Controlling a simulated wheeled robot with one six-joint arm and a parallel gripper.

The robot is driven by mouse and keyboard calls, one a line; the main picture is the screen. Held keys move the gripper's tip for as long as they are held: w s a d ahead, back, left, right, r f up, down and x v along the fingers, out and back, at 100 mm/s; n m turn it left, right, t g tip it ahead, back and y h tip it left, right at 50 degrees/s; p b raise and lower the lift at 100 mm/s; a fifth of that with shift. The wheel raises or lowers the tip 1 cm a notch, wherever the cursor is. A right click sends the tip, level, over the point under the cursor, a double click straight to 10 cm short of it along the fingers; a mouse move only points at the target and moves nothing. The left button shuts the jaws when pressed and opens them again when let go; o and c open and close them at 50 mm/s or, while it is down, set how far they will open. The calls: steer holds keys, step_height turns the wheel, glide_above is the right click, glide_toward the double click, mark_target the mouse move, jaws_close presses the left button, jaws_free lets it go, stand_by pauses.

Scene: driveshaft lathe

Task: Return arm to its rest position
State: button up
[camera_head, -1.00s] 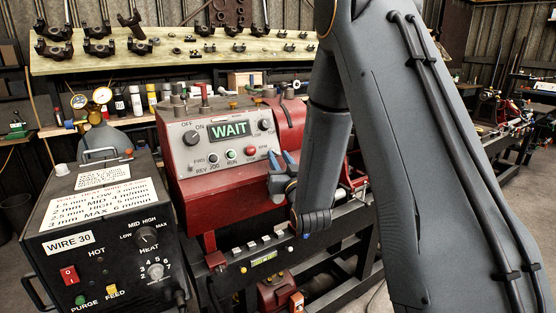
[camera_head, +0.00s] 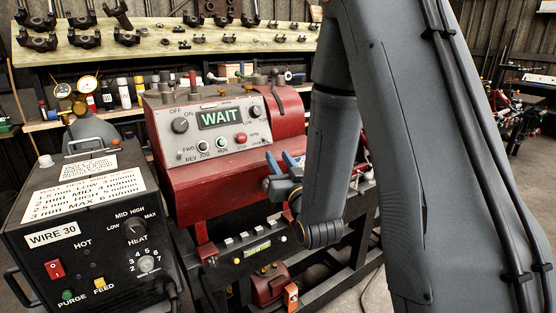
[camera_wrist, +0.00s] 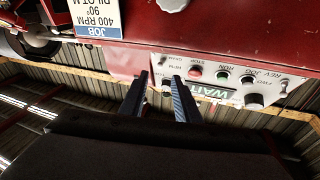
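My arm (camera_head: 395,130) stands bent across the right half of the head view, with its forearm hanging down. My gripper (camera_head: 282,160) is at its lower end, in front of the red lathe headstock (camera_head: 215,188). The two blue-tipped fingers point upward there, with a gap between them. In the wrist view my gripper (camera_wrist: 160,77) shows two spread fingers with nothing between them. The lathe's control panel (camera_wrist: 228,77) appears upside down just beyond them. I cannot tell exactly how far the fingertips are from the headstock.
A black welding unit (camera_head: 85,225) marked "WIRE 30" stands at the lower left. The lathe display (camera_head: 220,117) reads "WAIT". A sloped wooden board (camera_head: 160,50) with dark metal parts is behind. A job label (camera_wrist: 97,14) shows in the wrist view.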

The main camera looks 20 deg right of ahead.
steer(key=shift+f, duration=0.1)
steer(key=s+f+g+h, duration=0.1)
steer(key=s+f+g, duration=0.5)
steer(key=f+g, duration=0.4)
steer(key=s+f+g, duration=0.2)
steer(key=s+g, duration=0.2)
steer(key=s, duration=0.6)
steer(key=s+f+g, duration=0.1)
steer(key=s+g, duration=0.4)
steer(key=s, duration=0.5)
steer(key=shift+s+a+f+n, duration=0.15)
steer(key=shift+a+f+n, duration=0.15)
steer(key=shift+a+f, duration=0.1)
